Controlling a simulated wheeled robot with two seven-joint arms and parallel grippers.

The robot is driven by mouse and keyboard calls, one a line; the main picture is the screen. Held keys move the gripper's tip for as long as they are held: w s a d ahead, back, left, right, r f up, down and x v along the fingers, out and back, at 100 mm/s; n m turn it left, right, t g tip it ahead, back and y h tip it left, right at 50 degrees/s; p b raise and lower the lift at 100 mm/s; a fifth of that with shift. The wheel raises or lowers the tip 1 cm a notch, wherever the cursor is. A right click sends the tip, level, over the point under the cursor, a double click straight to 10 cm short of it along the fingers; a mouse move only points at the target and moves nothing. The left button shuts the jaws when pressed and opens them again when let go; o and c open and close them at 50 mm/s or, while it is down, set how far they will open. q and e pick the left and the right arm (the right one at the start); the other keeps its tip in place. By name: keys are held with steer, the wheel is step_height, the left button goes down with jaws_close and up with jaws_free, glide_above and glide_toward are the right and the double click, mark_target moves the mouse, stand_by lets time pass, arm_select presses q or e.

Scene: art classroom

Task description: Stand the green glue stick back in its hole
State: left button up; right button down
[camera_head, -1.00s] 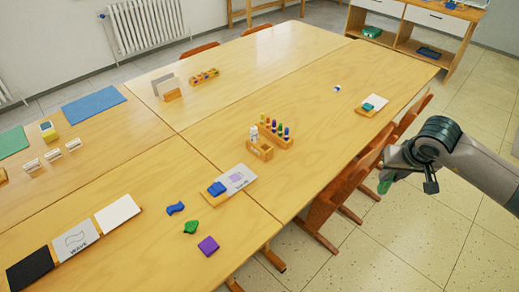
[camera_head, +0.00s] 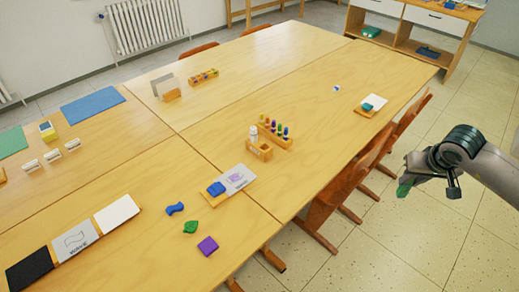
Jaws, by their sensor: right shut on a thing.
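My right gripper (camera_head: 424,180) is off the table's right side, above the floor. It is shut on a green thing (camera_head: 404,188), which sticks out below and to the left of the fingers. It looks like the green glue stick, but the gripper partly hides it and its exact tilt is unclear. A wooden rack (camera_head: 271,139) on the table holds several sticks with coloured tops, standing upright. It is well to the left of my right gripper. Its holes are too small to make out singly. My left gripper is not in view.
A wooden box (camera_head: 260,151) with a white bottle (camera_head: 254,134) stands beside the rack. A tray with a teal block (camera_head: 373,104) and a small white and blue thing (camera_head: 336,88) lie to its right. Chairs (camera_head: 335,195) line the near table edge. Table between is clear.

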steer(key=s+a+r+n, duration=0.1)
steer(key=a+r, duration=0.4)
steer(key=a, duration=0.6)
steer(key=s+a+r+n, duration=0.1)
steer(key=a+r, duration=0.5)
steer(key=a, duration=0.6)
steer(key=shift+s+y, duration=0.4)
steer(key=shift+s, duration=0.3)
